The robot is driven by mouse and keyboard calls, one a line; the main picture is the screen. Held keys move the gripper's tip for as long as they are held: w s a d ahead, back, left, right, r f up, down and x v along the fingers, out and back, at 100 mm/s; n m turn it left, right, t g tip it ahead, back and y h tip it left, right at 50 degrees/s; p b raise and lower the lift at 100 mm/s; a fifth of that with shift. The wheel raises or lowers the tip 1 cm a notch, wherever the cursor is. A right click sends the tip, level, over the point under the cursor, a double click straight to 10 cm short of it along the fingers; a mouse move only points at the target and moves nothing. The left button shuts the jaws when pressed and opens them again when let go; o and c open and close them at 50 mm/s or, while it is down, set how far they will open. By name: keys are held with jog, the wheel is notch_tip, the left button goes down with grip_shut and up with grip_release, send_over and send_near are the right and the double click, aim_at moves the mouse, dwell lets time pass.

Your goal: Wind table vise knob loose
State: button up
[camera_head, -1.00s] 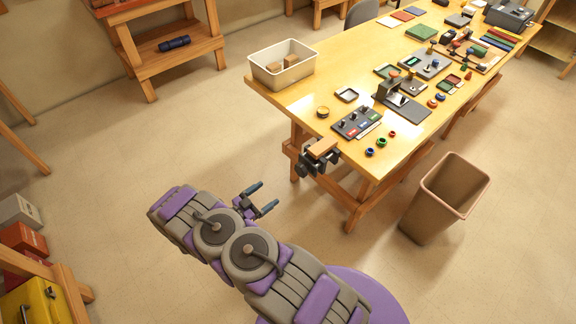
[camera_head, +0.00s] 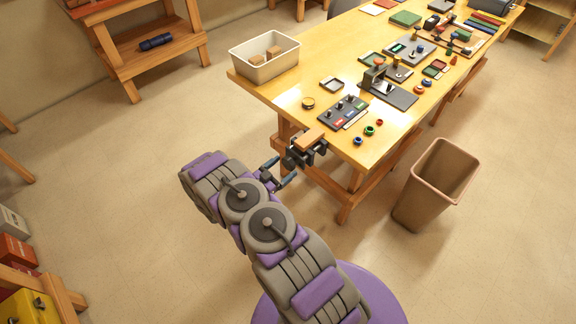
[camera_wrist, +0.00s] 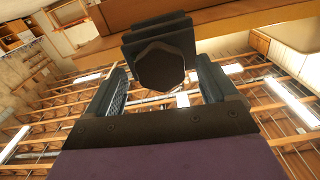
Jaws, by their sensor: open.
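The table vise (camera_head: 309,142) is clamped to the near left edge of the wooden table (camera_head: 330,55), with a wooden block on top and dark metal parts below. In the wrist view its dark, many-sided knob (camera_wrist: 160,68) faces me. My gripper (camera_head: 287,171) is low beside the vise, just short of the table edge. In the wrist view my gripper (camera_wrist: 162,82) is open, with one finger on each side of the knob in the picture. I see no clear contact between the fingers and the knob, and the depth between them is hard to judge.
A brown bin (camera_head: 436,185) stands on the floor right of the table leg. A white tub (camera_head: 264,70) with blocks, a switch panel (camera_head: 343,112) and small coloured rings (camera_head: 369,130) sit on the tabletop near the vise. The floor to the left is open.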

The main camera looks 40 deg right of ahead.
jog(key=shift+w+d+r, duration=0.1)
jog(key=shift+d, duration=1.35)
jog(key=shift+c, duration=0.2)
jog(key=shift+a, duration=0.2)
jog(key=c, duration=0.9)
